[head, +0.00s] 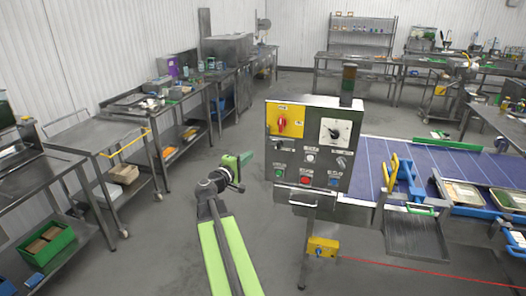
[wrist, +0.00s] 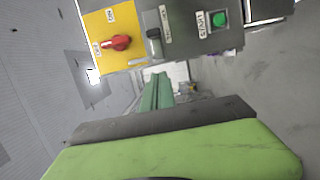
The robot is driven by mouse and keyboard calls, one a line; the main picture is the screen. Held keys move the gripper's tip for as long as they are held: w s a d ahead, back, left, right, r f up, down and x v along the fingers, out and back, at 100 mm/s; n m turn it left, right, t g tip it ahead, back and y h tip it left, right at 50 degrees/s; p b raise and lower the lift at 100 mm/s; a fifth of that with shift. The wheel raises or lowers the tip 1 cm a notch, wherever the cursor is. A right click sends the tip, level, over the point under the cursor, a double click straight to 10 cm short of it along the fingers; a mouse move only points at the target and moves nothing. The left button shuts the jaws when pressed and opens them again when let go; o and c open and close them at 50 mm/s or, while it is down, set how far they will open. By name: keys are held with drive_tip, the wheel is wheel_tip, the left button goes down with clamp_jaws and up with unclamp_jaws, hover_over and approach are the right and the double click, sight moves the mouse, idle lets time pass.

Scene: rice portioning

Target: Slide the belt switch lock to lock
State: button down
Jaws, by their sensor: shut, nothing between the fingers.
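The control panel (head: 312,150) stands upright right of centre in the head view. Its yellow plate (head: 286,120) carries a red rotary switch (head: 281,124), also seen in the wrist view (wrist: 116,42). A small pale bar (wrist: 138,61) lies along the yellow plate's edge in the wrist view; I cannot tell whether it is the belt switch lock, nor its position. My gripper (head: 246,158) is shut and empty, left of the panel and apart from it. Its green fingers also show in the wrist view (wrist: 157,90), below the panel edge.
A black selector knob (wrist: 154,42) and a green button (wrist: 219,18) sit beside the yellow plate in the wrist view. A dial (head: 335,132) is at the panel's upper right. A blue conveyor belt (head: 370,160) runs behind the panel. Floor left of my arm is clear.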

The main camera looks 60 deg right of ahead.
approach(274, 142)
drive_tip(key=w+d, duration=0.3)
drive_tip(key=d, duration=0.1)
drive_tip(key=s, duration=0.1)
drive_tip(key=s+d, duration=0.1)
drive_tip(key=shift+s+f, duration=0.1)
drive_tip(key=shift+s, duration=0.3)
drive_tip(key=shift+s+d, duration=0.15)
drive_tip(key=shift+s, duration=0.15)
